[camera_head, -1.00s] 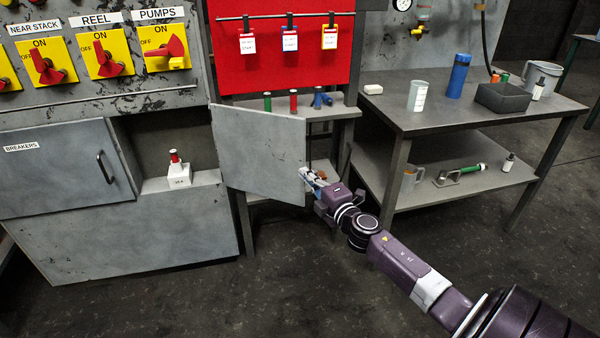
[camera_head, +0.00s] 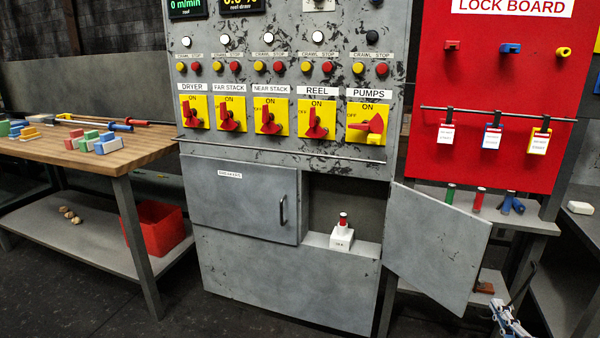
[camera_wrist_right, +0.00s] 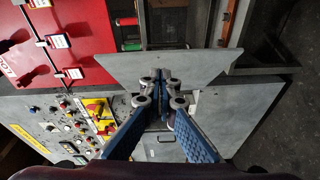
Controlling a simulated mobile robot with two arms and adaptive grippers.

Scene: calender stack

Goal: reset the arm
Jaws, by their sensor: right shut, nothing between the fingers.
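My right gripper (camera_head: 510,320) shows at the bottom right edge of the head view, partly cut off, just right of the open grey cabinet door (camera_head: 437,245). In the right wrist view the blue fingers of my right gripper (camera_wrist_right: 161,82) meet at the tips, shut with nothing between them. The grey door (camera_wrist_right: 120,68) lies beyond the fingertips there; I cannot tell the exact gap. Most of my right arm is out of the head view. My left gripper is in no view.
A control panel (camera_head: 280,145) with red rotary switches on yellow plates stands in the middle. A red lock board (camera_head: 490,80) hangs at the right. A wooden-topped table (camera_head: 130,155) with coloured blocks stands at the left. Dark floor (camera_head: 90,290) shows at the lower left.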

